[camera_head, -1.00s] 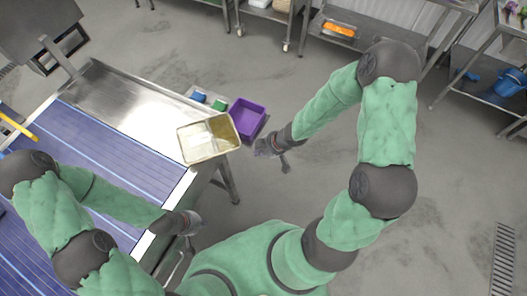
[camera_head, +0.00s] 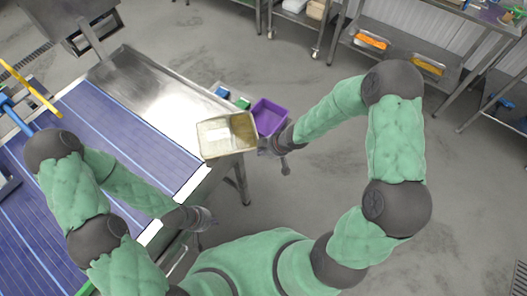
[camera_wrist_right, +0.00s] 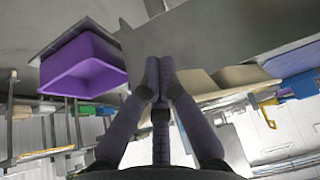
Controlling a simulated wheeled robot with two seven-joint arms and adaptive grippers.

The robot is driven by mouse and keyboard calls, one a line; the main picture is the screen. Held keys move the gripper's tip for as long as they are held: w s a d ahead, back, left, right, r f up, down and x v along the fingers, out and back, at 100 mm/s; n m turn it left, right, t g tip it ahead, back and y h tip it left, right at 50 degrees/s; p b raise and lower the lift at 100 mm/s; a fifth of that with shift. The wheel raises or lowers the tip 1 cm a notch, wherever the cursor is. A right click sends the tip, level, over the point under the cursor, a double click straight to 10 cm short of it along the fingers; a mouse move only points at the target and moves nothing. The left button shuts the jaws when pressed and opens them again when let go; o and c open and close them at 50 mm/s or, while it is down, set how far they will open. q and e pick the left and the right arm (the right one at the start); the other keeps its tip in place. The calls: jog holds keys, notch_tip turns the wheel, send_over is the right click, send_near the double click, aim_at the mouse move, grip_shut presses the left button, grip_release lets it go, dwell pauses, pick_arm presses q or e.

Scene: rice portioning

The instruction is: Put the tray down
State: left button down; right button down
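A beige rectangular tray (camera_head: 253,147) rests at the right corner of the metal table in the head view, slightly tilted in the picture. A whitish patch shows inside it. My right gripper (camera_head: 266,147) is just right of the tray's right edge. Whether they touch is unclear. In the right wrist view its fingertips (camera_wrist_right: 159,66) are together, with nothing seen between them. A tan surface, apparently the tray (camera_wrist_right: 198,84), lies beyond them. My left gripper (camera_head: 208,217) is below the tray in the head view, apart from it, and its fingers are too small to read.
A purple bin (camera_head: 270,117) stands beside the tray and also shows in the right wrist view (camera_wrist_right: 83,65). Small blue (camera_head: 222,92) and green (camera_head: 242,103) items are near it. The blue conveyor (camera_head: 100,140) lies left. The floor (camera_head: 310,190) right of the table is open.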

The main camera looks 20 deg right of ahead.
aim_at(248, 142)
jog(key=w+a, duration=0.2)
jog(key=w+a+p, duration=0.1)
jog(key=w+a, duration=0.2)
jog(key=shift+w+a, duration=0.2)
jog(key=shift+w, duration=0.05)
